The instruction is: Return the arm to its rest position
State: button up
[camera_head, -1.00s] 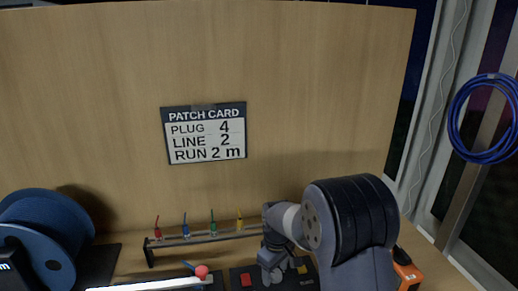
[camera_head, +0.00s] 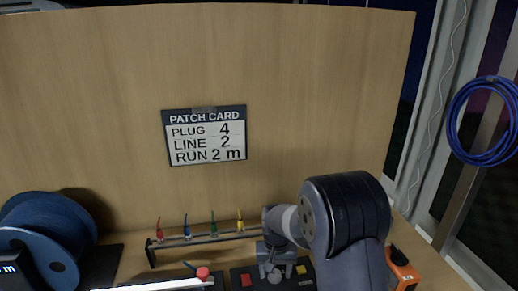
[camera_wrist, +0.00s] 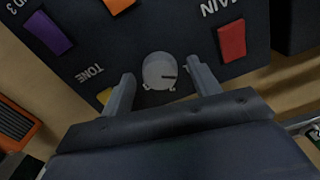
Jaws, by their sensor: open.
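My arm (camera_head: 345,220) rises at the lower right of the head view and bends left over the bench. My gripper (camera_head: 270,258) hangs over a dark control panel (camera_head: 240,278); its tips are partly hidden there. I cannot tell whether the fingers touch the knob. It holds nothing that I can see.
A rack (camera_head: 200,238) with coloured plugs stands behind the panel. An orange device (camera_head: 403,268) lies right of my arm. A wooden board (camera_head: 300,80) with a patch card (camera_head: 206,136) closes the back.

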jog(key=shift+m+p, duration=0.45)
jog(key=shift+m, duration=1.15)
